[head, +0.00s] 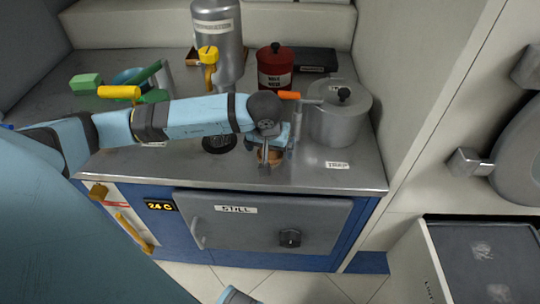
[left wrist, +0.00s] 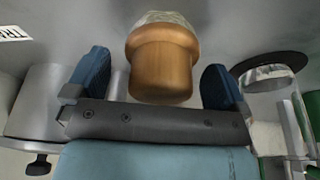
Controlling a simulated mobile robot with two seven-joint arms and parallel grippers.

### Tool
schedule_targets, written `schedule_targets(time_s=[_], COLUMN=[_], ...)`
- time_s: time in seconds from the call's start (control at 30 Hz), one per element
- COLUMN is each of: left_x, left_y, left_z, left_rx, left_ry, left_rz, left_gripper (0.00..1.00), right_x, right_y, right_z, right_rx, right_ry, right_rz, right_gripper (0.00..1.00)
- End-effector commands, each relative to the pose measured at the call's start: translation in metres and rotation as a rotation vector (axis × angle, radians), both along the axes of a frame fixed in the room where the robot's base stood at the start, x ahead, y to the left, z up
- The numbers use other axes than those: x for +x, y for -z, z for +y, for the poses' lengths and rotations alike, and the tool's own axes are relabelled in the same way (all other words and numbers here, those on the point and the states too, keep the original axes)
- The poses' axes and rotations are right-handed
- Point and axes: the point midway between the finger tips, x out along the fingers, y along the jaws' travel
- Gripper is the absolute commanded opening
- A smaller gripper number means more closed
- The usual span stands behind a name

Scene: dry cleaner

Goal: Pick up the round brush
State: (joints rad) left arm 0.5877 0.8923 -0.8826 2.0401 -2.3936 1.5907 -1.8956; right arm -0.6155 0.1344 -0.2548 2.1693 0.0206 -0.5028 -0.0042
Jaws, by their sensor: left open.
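The round brush (left wrist: 160,65) has a wooden, knob-like handle and pale bristles at its far end. In the left wrist view it stands between the two blue fingers of my left gripper (left wrist: 155,82), with visible gaps on both sides. In the head view, the brush (head: 271,156) shows as a small brown patch on the steel counter, mostly hidden by my left gripper (head: 277,150). The left gripper is open and reaches down around the brush handle.
A grey lidded pot (head: 338,122) stands close to the right of the gripper. A dark round item (head: 219,143) lies to the left. A red canister (head: 275,70) and a tall metal cylinder (head: 217,35) stand behind. The counter's front edge (head: 230,184) is near.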

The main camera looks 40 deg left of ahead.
Motion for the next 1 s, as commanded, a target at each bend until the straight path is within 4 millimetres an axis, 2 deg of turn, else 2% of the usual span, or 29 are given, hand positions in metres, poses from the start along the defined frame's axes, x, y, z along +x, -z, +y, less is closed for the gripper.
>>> schedule_targets(time_s=[0.03, 0.27, 0.37, 0.5, 0.53, 0.63, 0.67, 0.87, 1.0], left_x=[0.001, 0.002, 0.002, 0.002, 0.002, 0.002, 0.002, 0.002, 0.003], left_y=[0.009, 0.008, 0.008, 0.008, 0.008, 0.008, 0.008, 0.007, 0.0], left_z=[0.0, 0.001, 0.001, 0.001, 0.001, 0.001, 0.001, 0.001, 0.003], left_rx=[-0.001, 0.0, 0.0, 0.0, 0.0, 0.0, 0.0, 0.0, 0.0], left_ry=[-0.001, -0.001, 0.0, 0.0, 0.0, 0.0, 0.0, -0.001, -0.002], left_rz=[0.001, -0.001, -0.001, -0.001, -0.001, -0.001, -0.001, -0.001, -0.002], left_gripper=[1.0, 1.0, 0.82, 0.49, 0.47, 0.47, 0.43, 0.43, 0.43], right_x=[0.0, 0.001, 0.002, 0.001, 0.001, 0.001, 0.001, 0.001, 0.001], right_y=[0.004, -0.006, -0.007, -0.005, -0.004, -0.002, -0.002, 0.0, -0.004], right_z=[0.001, 0.002, 0.002, 0.002, 0.002, 0.002, 0.002, 0.002, 0.001], right_rx=[0.003, 0.01, 0.01, 0.009, 0.009, 0.008, 0.008, 0.005, 0.004], right_ry=[-0.001, -0.003, -0.003, -0.003, -0.003, -0.003, -0.004, -0.003, -0.003], right_rz=[-0.002, -0.016, -0.018, -0.015, -0.014, -0.01, -0.009, -0.006, -0.007], right_gripper=[0.97, 0.97, 0.97, 0.97, 0.97, 0.97, 0.97, 0.97, 0.97])
